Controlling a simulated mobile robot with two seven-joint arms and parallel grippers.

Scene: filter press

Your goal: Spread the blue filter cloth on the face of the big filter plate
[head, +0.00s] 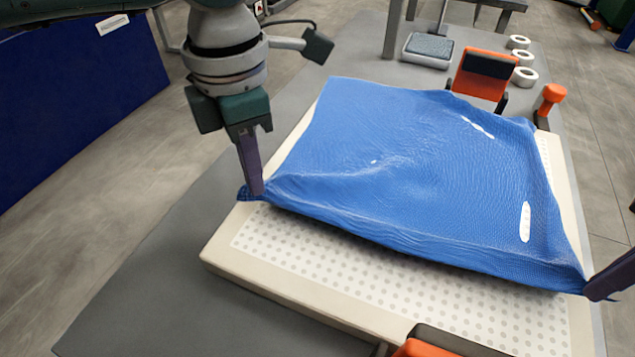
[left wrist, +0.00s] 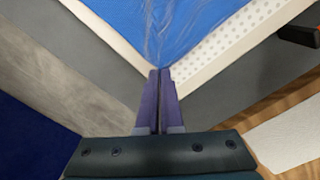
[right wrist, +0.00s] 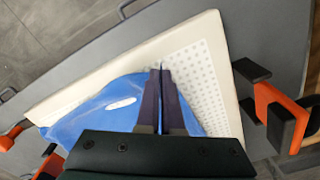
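The blue filter cloth (head: 400,170) lies over the far and middle part of the big filter plate (head: 240,262). Its near edge is raised a little and stretched between my grippers, and a dotted strip of the plate face shows in front of it. My left gripper (head: 254,190) is shut on the cloth's near left corner; the cloth also shows in the left wrist view (left wrist: 165,30). My right gripper (head: 592,292) is shut on the near right corner at the picture's edge; in the right wrist view the cloth (right wrist: 90,120) runs from its fingertips. The cloth has slight wrinkles and white slots.
Orange clamps stand around the plate: one at the far edge (head: 483,75), one at the near edge (head: 425,348). An orange knob (head: 551,97) is at the far right. White rings (head: 523,58) and a grey pad (head: 428,50) lie behind. The grey table (head: 150,290) is bare at left.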

